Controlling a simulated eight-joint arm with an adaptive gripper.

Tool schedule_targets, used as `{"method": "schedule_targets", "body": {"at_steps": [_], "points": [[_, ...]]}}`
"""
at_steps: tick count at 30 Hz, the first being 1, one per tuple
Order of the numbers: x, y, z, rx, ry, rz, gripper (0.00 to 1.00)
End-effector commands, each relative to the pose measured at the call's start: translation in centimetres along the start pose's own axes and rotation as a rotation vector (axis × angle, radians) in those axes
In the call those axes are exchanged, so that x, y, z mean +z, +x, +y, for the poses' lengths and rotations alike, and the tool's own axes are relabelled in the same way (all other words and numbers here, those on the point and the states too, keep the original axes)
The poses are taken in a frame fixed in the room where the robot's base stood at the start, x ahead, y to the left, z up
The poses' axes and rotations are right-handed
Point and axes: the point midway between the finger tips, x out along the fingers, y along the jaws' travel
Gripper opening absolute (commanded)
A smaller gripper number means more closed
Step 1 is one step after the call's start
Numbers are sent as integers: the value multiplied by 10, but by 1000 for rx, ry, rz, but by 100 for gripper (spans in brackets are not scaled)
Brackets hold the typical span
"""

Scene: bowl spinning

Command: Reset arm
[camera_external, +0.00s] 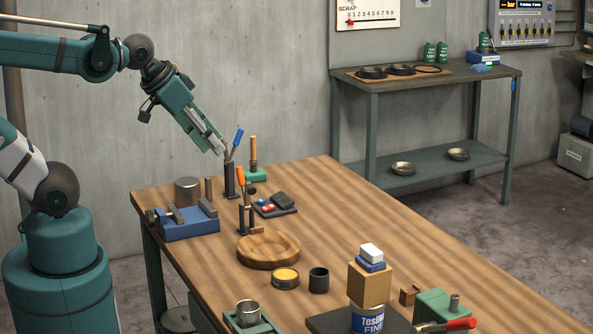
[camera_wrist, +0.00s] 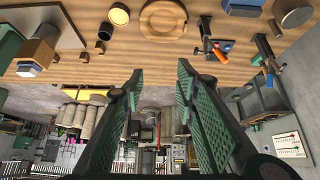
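My gripper (camera_external: 218,148) is at the end of my raised arm, above the far left part of the wooden workbench (camera_external: 400,240). It points down and to the right in the external view, near the tops of two upright handled tools. In the wrist view my gripper (camera_wrist: 158,82) has its two green ribbed fingers well apart, with nothing between them. A round wooden bowl or dish (camera_external: 268,251) sits on the bench, away from my gripper; it also shows at the top of the wrist view (camera_wrist: 163,19).
A blue-handled tool (camera_external: 237,138) and an orange-handled tool (camera_external: 240,176) stand upright close to my gripper. A blue fixture (camera_external: 188,222), a yellow-topped tin (camera_external: 285,278), a dark cup (camera_external: 319,280) and a stacked tan block (camera_external: 369,284) occupy the bench. Its right middle is clear.

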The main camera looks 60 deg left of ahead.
Motion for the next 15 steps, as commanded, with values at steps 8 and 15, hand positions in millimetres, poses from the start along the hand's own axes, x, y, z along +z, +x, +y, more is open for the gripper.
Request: {"method": "schedule_targets", "body": {"at_steps": [8,15], "points": [[27,37,0,0,0,0,30],[40,56,0,0,0,0,30]]}}
